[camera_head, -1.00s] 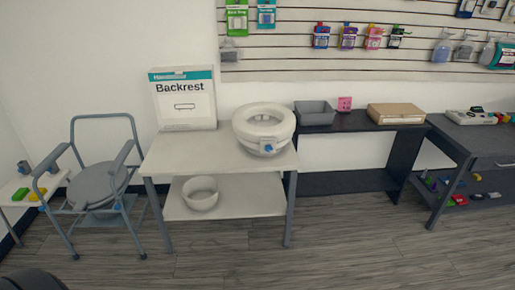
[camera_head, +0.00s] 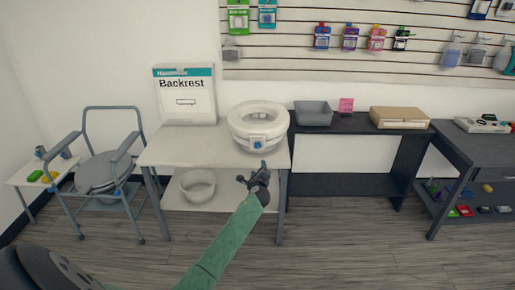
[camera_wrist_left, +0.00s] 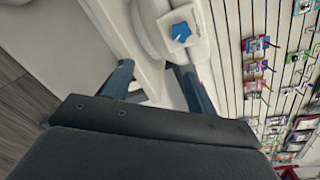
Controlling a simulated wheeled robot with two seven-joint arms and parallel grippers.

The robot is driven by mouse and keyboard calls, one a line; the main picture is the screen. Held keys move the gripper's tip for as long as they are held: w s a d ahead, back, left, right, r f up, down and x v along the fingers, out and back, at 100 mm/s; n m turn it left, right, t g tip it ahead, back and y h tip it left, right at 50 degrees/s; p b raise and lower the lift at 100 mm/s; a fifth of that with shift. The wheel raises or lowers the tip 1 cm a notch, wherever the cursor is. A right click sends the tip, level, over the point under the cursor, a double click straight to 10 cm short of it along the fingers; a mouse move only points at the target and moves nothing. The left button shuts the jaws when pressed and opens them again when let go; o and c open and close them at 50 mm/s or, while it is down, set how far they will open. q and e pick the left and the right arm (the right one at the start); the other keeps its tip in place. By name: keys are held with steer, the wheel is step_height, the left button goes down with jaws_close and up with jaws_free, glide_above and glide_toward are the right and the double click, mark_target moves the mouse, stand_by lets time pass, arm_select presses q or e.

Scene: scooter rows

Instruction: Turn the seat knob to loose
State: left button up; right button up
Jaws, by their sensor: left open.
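The raised toilet seat (camera_head: 258,118) is white and sits on the right part of the white table (camera_head: 190,146). Its blue seat knob (camera_head: 257,145) is on a pale plate at the front. In the left wrist view the blue knob (camera_wrist_left: 181,32) shows above the space between my fingers. My left gripper (camera_head: 254,170) is open and empty, in front of the table's edge and a little below the knob, apart from it. Its two dark fingers also show in the left wrist view (camera_wrist_left: 157,80). My right gripper is not in view.
A Backrest box (camera_head: 185,98) stands at the back of the table, and a white bowl (camera_head: 197,185) is on its lower shelf. A commode chair (camera_head: 100,165) stands at left. A grey bin (camera_head: 313,113) and cardboard box (camera_head: 400,117) are on the dark table at right.

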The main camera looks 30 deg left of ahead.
mark_target(257, 146)
arm_select(q)
steer(key=w+a+r+m, duration=0.1)
steer(key=w+a, duration=0.1)
steer(key=w, duration=0.1)
steer(key=w+a+r, duration=0.1)
steer(key=w+a, duration=0.1)
steer(key=w, duration=0.1)
steer(key=w+a+r+m+t, duration=0.1)
steer(key=w+a, duration=0.1)
steer(key=w, duration=0.1)
steer(key=shift+w+a+r+m, duration=0.2)
steer(key=shift+a+r+m, duration=0.1)
steer(key=shift+a, duration=0.1)
steer(key=shift+w+a, duration=0.3)
steer(key=shift+w, duration=0.2)
steer(key=shift+w+a, duration=0.1)
steer(key=shift+w, duration=0.1)
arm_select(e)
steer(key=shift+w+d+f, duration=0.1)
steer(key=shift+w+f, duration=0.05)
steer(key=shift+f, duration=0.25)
arm_select(q)
steer(key=shift+c, duration=0.3)
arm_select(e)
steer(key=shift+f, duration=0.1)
